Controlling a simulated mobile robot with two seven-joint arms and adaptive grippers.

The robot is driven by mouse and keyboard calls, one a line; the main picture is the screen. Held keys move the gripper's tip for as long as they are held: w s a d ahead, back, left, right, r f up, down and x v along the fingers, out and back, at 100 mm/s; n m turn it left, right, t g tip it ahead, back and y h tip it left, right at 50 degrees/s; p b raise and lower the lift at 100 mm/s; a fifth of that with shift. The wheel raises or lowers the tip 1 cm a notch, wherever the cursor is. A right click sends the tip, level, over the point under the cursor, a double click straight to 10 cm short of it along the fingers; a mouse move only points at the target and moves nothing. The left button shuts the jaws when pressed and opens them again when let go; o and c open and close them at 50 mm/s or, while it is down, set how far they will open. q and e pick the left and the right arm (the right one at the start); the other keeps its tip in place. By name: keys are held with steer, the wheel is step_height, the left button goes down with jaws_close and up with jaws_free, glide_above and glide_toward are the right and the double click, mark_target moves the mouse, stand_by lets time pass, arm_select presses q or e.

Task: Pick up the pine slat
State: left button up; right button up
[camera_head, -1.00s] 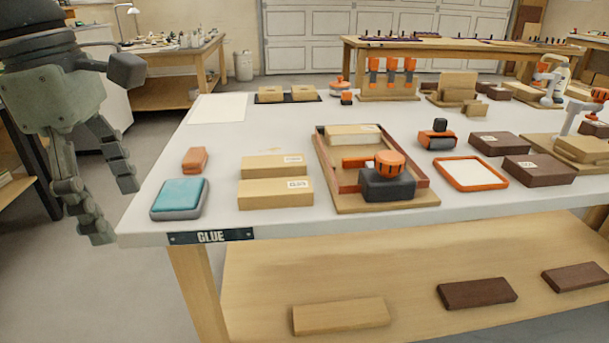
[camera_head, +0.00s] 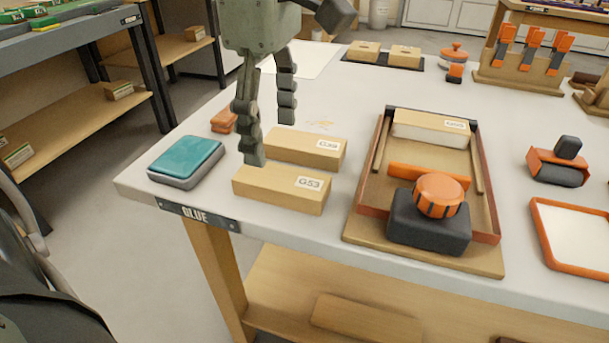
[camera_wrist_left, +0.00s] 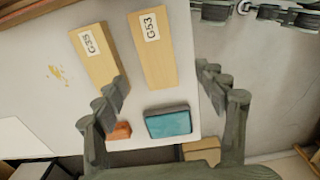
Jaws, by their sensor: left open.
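Two light wooden slats lie side by side on the white bench. The near one, labelled G53 (camera_head: 282,190), also shows in the left wrist view (camera_wrist_left: 153,52). The far one (camera_head: 306,150) has a similar label, and also shows in the left wrist view (camera_wrist_left: 98,58). Which is the pine slat I cannot tell. My left gripper (camera_head: 270,140) is open and empty over the slats' left ends, its fingers pointing down. In the left wrist view its fingers (camera_wrist_left: 162,84) are spread below the slats. What seem to be my right gripper's fingers (camera_wrist_left: 250,12) show at that view's top right edge.
A teal-topped pad (camera_head: 186,160) and an orange block (camera_head: 224,121) stand left of the slats. A wooden tray (camera_head: 368,190) on the right holds another labelled slat (camera_head: 431,128) and an orange-knobbed dark tool (camera_head: 430,220). Another slat (camera_head: 366,322) lies on the lower shelf.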

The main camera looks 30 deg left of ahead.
mark_target(276, 176)
arm_select(q)
step_height(276, 176, down, 7)
steer(key=shift+w+a+r, duration=0.1)
steer(key=shift+w+r, duration=0.05)
steer(key=shift+f, duration=0.4)
arm_select(e)
steer(key=shift+w+a+r+t+y, duration=0.15)
steer(key=shift+w+a+t, duration=0.15)
steer(key=shift+w, duration=0.2)
steer(key=shift+w+a+r+t+y, duration=0.1)
steer(key=shift+w+a+t+y, duration=0.1)
steer(key=shift+w+a, duration=0.25)
arm_select(q)
steer(key=c, duration=1.3)
steer(key=shift+r, duration=0.15)
